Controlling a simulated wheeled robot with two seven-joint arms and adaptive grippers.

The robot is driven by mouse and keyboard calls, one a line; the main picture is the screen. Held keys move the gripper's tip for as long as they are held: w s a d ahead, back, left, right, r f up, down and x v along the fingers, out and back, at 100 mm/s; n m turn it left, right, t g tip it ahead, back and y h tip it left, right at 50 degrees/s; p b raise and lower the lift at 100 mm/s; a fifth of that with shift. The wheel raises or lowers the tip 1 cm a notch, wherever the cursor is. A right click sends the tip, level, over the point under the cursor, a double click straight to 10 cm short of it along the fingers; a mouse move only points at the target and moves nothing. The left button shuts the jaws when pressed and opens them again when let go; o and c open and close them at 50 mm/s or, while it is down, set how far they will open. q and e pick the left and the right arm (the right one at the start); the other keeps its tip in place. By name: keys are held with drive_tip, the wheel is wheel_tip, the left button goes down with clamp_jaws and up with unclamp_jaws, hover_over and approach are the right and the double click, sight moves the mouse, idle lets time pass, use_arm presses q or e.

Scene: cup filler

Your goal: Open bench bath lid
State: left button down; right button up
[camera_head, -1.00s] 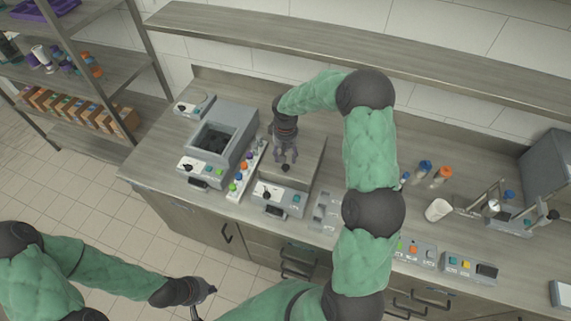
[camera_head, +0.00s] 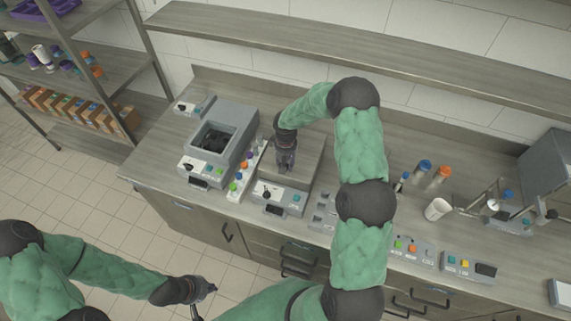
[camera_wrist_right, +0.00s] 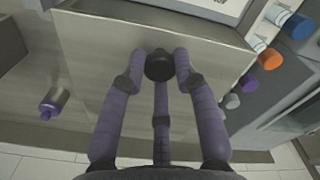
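The bench bath (camera_head: 283,195) is a grey box on the counter with a flat grey lid (camera_head: 308,152) on it. In the right wrist view the lid (camera_wrist_right: 110,85) lies flat and carries a round black knob (camera_wrist_right: 158,65). My right gripper (camera_head: 286,168) is over the lid, fingers pointing down. In the right wrist view its fingertips (camera_wrist_right: 160,62) surround the knob closely; whether they press on it is unclear. In the head view the gripper hides the knob. My left gripper (camera_head: 205,300) is open and empty, low in front of the counter.
A second bath (camera_head: 220,142) with an open, dark basin stands to the left. A rack of coloured caps (camera_head: 242,172) lies between the baths. A white cup (camera_head: 437,209) and capped bottles (camera_head: 441,176) stand at right. A wall shelf (camera_head: 380,50) runs above the counter.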

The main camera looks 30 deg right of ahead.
drive_tip(key=w+d+b, duration=0.1)
drive_tip(key=w+d, duration=0.2)
drive_tip(key=w+d+b, duration=0.2)
drive_tip(key=w+d, duration=0.1)
drive_tip(key=d, duration=0.1)
drive_tip(key=shift+w+d, duration=0.25)
drive_tip(key=shift+d, duration=0.05)
clamp_jaws()
drive_tip(key=o, duration=1.1)
unclamp_jaws()
wheel_tip(320, 180, up, 12)
drive_tip(key=shift+f, duration=0.1)
